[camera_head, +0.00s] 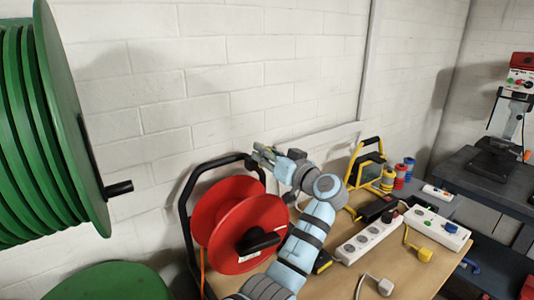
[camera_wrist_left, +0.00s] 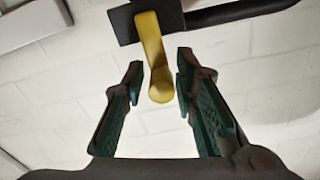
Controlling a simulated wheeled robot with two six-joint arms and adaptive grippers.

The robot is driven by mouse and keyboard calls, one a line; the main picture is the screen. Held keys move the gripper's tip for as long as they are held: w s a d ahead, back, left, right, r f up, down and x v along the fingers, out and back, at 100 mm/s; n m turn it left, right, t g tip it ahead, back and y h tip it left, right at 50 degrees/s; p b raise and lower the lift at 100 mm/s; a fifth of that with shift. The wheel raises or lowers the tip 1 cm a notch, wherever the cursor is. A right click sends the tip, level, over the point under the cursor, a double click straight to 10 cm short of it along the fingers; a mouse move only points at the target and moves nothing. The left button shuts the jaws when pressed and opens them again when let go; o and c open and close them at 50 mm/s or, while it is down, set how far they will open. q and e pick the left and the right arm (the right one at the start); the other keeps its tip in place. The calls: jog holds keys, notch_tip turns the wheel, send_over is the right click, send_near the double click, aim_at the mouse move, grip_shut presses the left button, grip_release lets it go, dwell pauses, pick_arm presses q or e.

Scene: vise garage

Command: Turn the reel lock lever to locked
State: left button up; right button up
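The red cable reel (camera_head: 214,205) stands on the wooden bench in a black tube frame (camera_head: 184,195). In the left wrist view the yellow lock lever (camera_wrist_left: 152,45) sticks out from a dark block (camera_wrist_left: 122,24) on the dark frame bar (camera_wrist_left: 235,11). My left gripper (camera_wrist_left: 159,72) is open, with the lever's free end between its two fingers and a gap showing on both sides. In the head view my left gripper (camera_head: 262,155) is at the top of the reel frame, where the lever cannot be made out. My right gripper is not in view.
A large green reel (camera_head: 72,120) stands at the left. White power strips (camera_head: 369,238), a yellow work lamp (camera_head: 366,165) and small spools (camera_head: 399,177) are on the bench (camera_head: 335,282) at the right. A white brick wall (camera_head: 225,80) is behind the reel.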

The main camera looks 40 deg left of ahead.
pick_arm(q)
jog(key=shift+d, duration=0.1)
jog(key=v, duration=1.2)
jog(key=shift+r, duration=0.1)
